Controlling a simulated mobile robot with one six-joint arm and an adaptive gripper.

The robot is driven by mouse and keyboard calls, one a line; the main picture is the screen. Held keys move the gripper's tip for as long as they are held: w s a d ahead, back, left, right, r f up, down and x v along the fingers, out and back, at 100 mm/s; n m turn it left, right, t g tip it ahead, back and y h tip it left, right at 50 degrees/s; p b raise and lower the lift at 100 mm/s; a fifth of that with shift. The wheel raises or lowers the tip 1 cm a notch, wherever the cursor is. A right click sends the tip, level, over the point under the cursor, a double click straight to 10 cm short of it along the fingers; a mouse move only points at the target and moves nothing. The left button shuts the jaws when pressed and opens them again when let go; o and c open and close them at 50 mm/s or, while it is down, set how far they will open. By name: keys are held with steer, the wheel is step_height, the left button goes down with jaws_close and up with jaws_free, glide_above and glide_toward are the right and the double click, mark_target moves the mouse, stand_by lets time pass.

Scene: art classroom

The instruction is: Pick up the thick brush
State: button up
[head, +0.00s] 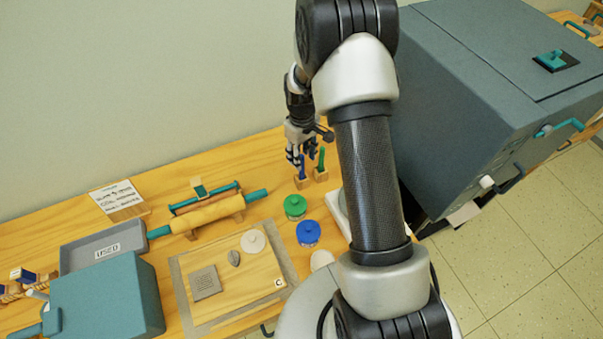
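Two upright brushes stand in small wooden blocks at the back of the table: a blue-handled one (302,167) and a green-handled one (321,160). At this size I cannot tell for certain which is the thick one. My gripper (296,160) points down at the blue brush, its fingers beside or around the upper handle. The fingers partly hide the blue brush. The green brush stands just to the right of my gripper. I cannot tell whether the fingers touch the blue handle or how far they are closed.
Green (295,206) and blue (308,233) lidded jars stand in front of the brushes. A rolling pin (207,213), a board (230,284) with clay pieces and a grey "USED" tray (88,251) lie left. A large grey-blue cabinet-like box (460,110) stands right of my arm.

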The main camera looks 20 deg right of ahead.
steer(key=b, duration=0.1)
glide_above(302, 178)
steer(key=f, duration=0.3)
steer(key=w+f, duration=0.1)
steer(key=f, duration=0.1)
steer(key=shift+d+f, duration=0.1)
steer(key=shift+s, duration=0.1)
steer(key=shift+c, duration=0.4)
jaws_close()
